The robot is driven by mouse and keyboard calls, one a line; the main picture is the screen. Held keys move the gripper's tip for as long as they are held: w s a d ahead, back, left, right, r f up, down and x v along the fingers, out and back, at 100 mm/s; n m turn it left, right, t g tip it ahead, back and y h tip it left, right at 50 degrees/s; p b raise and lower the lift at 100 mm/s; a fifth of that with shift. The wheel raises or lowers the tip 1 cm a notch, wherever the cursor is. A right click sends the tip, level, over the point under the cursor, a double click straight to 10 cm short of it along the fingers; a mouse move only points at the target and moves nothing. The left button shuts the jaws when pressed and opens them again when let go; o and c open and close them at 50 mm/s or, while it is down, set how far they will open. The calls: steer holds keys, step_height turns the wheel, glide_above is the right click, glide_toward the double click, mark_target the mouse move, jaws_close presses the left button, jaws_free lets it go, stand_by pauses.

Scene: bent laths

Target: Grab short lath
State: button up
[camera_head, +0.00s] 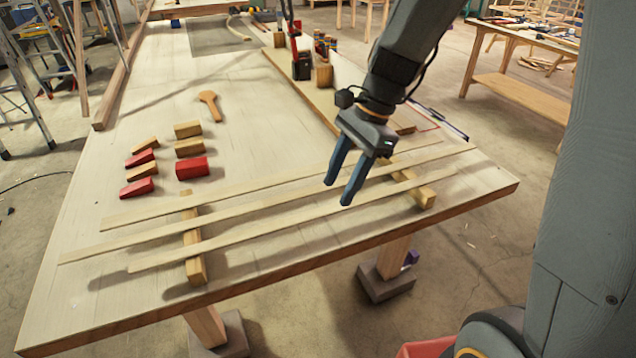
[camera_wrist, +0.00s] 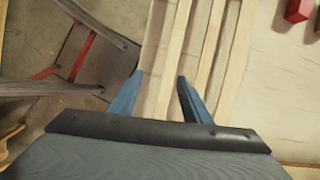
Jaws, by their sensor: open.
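Three thin, pale laths lie roughly parallel across two wooden bars on the bench. The front lath (camera_head: 250,231), nearest the bench edge, looks the shortest, but perspective makes it close to the back lath (camera_head: 250,187). The middle lath (camera_head: 250,209) looks longest. My gripper (camera_head: 337,195) is open and empty, pointing down above the laths, right of their middle. In the wrist view my gripper (camera_wrist: 159,75) has its fingers apart, with the lath nearest the edge (camera_wrist: 177,40) passing between them in the picture. The height gap is hard to judge.
The supporting bars (camera_head: 194,255) stand at left and right (camera_head: 427,196) under the laths. Red and wooden blocks (camera_head: 192,168) and a wooden paddle-shaped tool (camera_head: 210,104) lie behind them at left. The bench's front edge (camera_head: 270,280) is close to the front lath.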

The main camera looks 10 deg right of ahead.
mark_target(318, 212)
steer(key=shift+m, duration=0.5)
steer(key=shift+w+a+f+p, duration=0.25)
steer(key=shift+a+f+p, duration=0.25)
steer(key=shift+f, duration=0.55)
steer(key=shift+w+a+f+p, duration=0.2)
steer(key=shift+a+f+p, duration=0.3)
steer(key=shift+f, duration=0.6)
steer(key=shift+w+a+f+p, duration=0.25)
steer(key=shift+a+f, duration=0.4)
steer(key=shift+f, duration=0.4)
jaws_close()
steer(key=shift+r, duration=0.1)
